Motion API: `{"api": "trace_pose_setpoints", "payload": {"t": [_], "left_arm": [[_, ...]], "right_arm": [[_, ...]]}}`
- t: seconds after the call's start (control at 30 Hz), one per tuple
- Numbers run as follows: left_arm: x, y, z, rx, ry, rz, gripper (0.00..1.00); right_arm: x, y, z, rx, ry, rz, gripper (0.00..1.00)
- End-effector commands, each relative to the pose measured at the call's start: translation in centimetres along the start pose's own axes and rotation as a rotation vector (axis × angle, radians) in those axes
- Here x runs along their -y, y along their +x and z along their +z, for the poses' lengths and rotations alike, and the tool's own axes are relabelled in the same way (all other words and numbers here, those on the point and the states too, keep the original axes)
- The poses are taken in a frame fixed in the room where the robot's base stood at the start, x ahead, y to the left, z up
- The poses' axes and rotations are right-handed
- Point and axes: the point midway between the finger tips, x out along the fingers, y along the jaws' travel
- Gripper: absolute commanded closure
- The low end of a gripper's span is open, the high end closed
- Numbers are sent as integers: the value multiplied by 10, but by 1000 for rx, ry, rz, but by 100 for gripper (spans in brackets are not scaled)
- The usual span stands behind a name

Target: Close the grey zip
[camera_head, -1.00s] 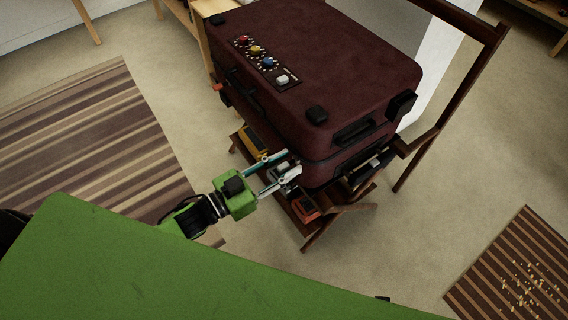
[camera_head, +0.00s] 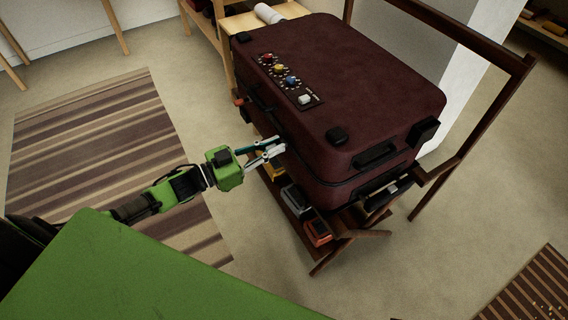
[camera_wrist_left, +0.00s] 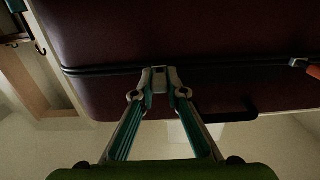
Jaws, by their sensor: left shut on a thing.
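The dark red suitcase (camera_head: 375,85) lies flat on a brown wooden rack, with a dark seam (camera_wrist_left: 105,70) running around its side. My left gripper (camera_head: 280,147) is at the long side of the suitcase, level with the seam. In the left wrist view its fingers (camera_wrist_left: 159,80) are closed together on a small grey piece at the seam, which looks like the grey zip's pull; the fingers mostly hide it. An orange piece (camera_wrist_left: 307,67) sits on the same seam to the right in that view. My right gripper is not in view.
A shelf of the rack below holds a yellow item (camera_head: 271,166), a grey one (camera_head: 296,200) and an orange one (camera_head: 317,231). A black handle (camera_head: 258,99) is on the suitcase's side. A striped rug (camera_head: 110,150) lies on the open floor at left.

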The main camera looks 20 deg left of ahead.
Motion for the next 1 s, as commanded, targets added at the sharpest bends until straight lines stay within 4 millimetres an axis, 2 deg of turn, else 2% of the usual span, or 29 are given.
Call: {"api": "trace_pose_setpoints", "payload": {"t": [0.1,0.37,0.4,0.47,0.83,1.0], "left_arm": [[8,-1,1,2,-1,-3,100],[10,-1,0,2,0,-7,100],[10,-1,-1,2,0,-8,82],[10,-1,-1,2,1,-8,69],[7,-3,0,2,-1,-2,69],[6,-23,1,5,-1,-2,69]], "right_arm": [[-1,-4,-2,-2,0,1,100],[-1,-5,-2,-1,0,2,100],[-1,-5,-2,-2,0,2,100],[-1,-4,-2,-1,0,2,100],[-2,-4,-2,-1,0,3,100],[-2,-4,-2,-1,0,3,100]]}}
